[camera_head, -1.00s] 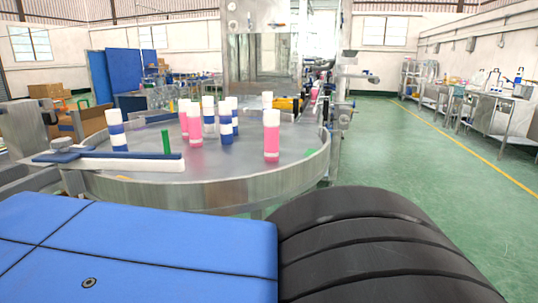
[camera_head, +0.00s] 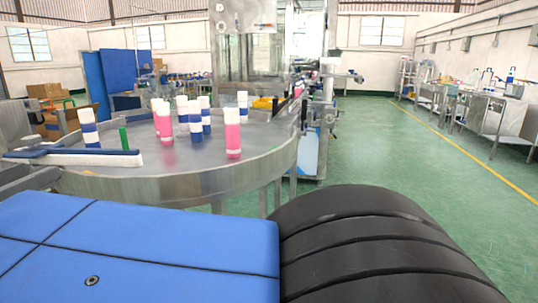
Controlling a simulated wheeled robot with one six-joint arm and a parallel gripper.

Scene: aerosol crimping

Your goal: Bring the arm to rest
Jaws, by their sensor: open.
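My gripper is not in view. A large blue padded surface (camera_head: 150,245) and a black ribbed part (camera_head: 375,250) fill the bottom of the head view; they look like parts of my own body. What the gripper is near or holds is hidden from this view.
A round steel table (camera_head: 215,178) stands ahead at the left, with several pink-and-white bottles (camera_head: 233,140) and blue-and-white bottles (camera_head: 89,130) on it. A blue-and-white guide bar (camera_head: 75,157) crosses its left side. A steel machine (camera_head: 245,50) stands behind. Green floor (camera_head: 430,180) is clear at right.

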